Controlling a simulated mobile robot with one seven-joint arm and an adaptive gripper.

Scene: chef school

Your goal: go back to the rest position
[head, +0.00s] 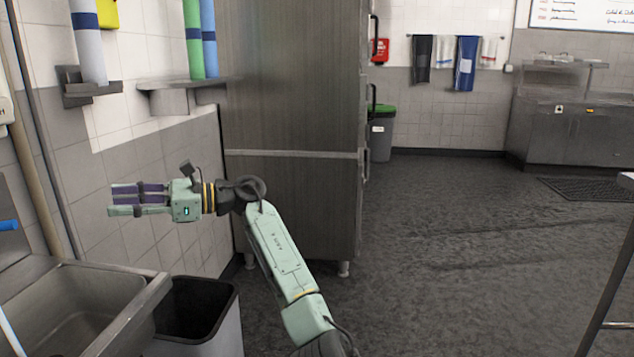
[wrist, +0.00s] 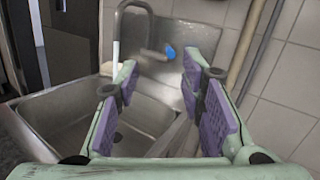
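My gripper (head: 126,199) is at the end of my pale green arm, at the left in the head view. It points left, above the right end of the sink and the bin. In the wrist view my gripper (wrist: 160,95) is open, its two purple-padded fingers well apart. Nothing is between the fingers. No other object is named by the task.
A steel sink (head: 75,305) with a blue-tipped faucet (wrist: 168,52) is at lower left. A dark open bin (head: 198,318) stands beside it. A tall steel cabinet (head: 290,90) stands behind my arm. Open floor (head: 450,240) lies to the right.

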